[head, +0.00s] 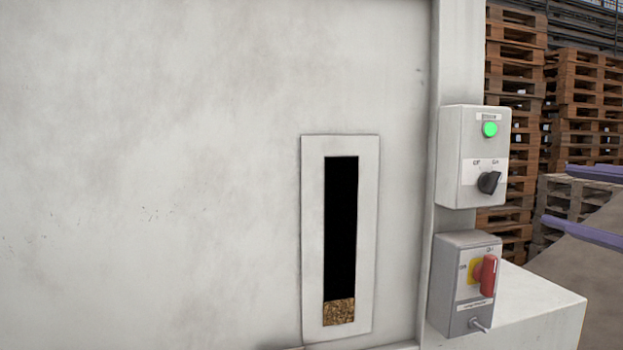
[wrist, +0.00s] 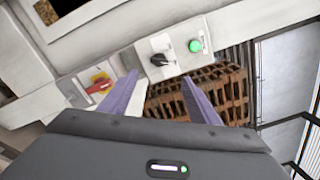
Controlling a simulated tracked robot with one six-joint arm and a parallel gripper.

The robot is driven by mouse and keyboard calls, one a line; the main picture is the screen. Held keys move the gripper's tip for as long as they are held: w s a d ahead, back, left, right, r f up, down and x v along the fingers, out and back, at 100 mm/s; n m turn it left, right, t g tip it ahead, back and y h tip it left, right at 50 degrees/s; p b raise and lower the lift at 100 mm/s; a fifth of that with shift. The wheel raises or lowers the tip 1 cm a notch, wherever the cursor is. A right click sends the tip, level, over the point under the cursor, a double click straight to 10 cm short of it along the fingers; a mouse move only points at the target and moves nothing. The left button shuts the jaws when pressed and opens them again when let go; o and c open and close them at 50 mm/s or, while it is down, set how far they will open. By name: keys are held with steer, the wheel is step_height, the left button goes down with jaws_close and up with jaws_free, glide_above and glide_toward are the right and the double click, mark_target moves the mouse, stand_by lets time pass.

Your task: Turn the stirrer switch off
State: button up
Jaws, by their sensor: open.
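The upper grey switch box (head: 450,155) on the machine's right post carries a black rotary knob (head: 489,182) under a lit green lamp (head: 490,129). The labels are too small to read surely; this looks like the stirrer switch. The knob's tip leans toward the upper right. In the wrist view, the black knob (wrist: 163,59) and green lamp (wrist: 196,45) lie ahead of my fingers. My gripper (wrist: 159,75) is open and empty, its purple fingers apart. In the head view, my gripper (head: 555,193) is right of the box, clear of the knob.
A lower grey box (head: 450,290) holds a red handle (head: 489,276) on a yellow plate and a small metal lever (head: 479,325). A sight window (head: 340,230) in the pale panel shows pellets (head: 339,312) at its bottom. Pallet stacks (head: 580,100) stand behind at right.

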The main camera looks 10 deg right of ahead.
mark_target(495, 184)
steer(key=shift+w, duration=0.1)
steer(key=shift+w+a, duration=0.2)
steer(key=shift+w, duration=6.65)
steer(key=shift+c, duration=0.7)
steer(key=shift+f, duration=0.1)
steer(key=c, duration=0.9)
